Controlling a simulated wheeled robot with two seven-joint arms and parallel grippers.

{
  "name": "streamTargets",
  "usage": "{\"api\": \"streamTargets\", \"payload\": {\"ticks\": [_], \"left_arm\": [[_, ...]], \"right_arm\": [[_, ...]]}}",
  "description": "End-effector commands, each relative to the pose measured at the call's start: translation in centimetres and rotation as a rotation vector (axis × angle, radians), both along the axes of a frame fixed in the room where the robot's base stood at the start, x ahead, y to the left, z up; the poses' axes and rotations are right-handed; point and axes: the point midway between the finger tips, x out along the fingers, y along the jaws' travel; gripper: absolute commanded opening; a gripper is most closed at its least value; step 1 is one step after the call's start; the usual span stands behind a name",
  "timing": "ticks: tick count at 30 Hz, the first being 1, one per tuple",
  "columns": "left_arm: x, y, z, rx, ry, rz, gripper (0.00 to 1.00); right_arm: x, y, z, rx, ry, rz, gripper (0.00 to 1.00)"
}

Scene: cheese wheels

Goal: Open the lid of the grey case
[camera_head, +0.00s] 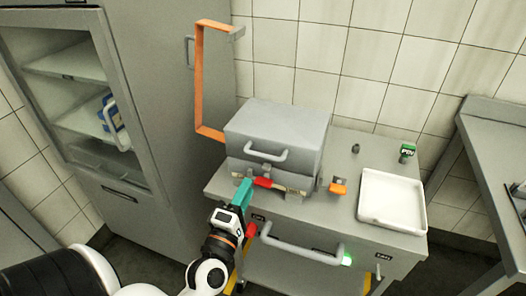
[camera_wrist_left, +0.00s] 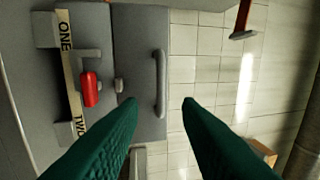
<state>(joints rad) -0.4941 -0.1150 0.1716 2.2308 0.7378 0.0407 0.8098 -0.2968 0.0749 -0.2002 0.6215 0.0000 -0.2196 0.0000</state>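The grey case (camera_head: 310,165) stands on the counter, its lid (camera_head: 280,120) down. A grey bar handle (camera_head: 266,154) is on its front; it also shows in the left wrist view (camera_wrist_left: 161,85). Below the handle is a red lever (camera_head: 263,183), seen in the left wrist view (camera_wrist_left: 90,89) beside a strip marked ONE and TWO. My left gripper (camera_head: 244,184) is in front of the case, low and left of the handle. In the left wrist view its green fingers (camera_wrist_left: 160,101) are wide apart with nothing between them. My right gripper is not in view.
An orange bracket (camera_head: 200,85) rises behind the case at left. An orange knob (camera_head: 338,188) and a white tray (camera_head: 376,215) are to its right. A drawer handle (camera_head: 300,253) juts out below. A tall grey cabinet (camera_head: 165,120) stands at left.

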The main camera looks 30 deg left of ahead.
Motion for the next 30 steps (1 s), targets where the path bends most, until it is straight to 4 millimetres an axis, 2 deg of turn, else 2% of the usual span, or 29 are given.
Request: {"api": "streamTargets", "payload": {"ticks": [5,12,18,24,30], "left_arm": [[2.1,0.5,0.8,0.000,-0.006,0.002,0.31],[6.9,1.6,1.6,0.001,-0.003,0.000,0.31],[9.9,2.3,2.0,0.002,0.000,-0.001,0.31],[11.2,2.6,2.1,0.002,0.001,-0.001,0.31],[11.3,2.7,2.1,0.003,0.002,0.000,0.31]], "right_arm": [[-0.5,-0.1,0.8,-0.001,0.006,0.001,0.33],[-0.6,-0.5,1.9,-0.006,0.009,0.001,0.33],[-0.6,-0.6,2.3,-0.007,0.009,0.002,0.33],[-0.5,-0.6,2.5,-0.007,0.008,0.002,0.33],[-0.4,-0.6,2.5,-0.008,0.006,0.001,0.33]]}}
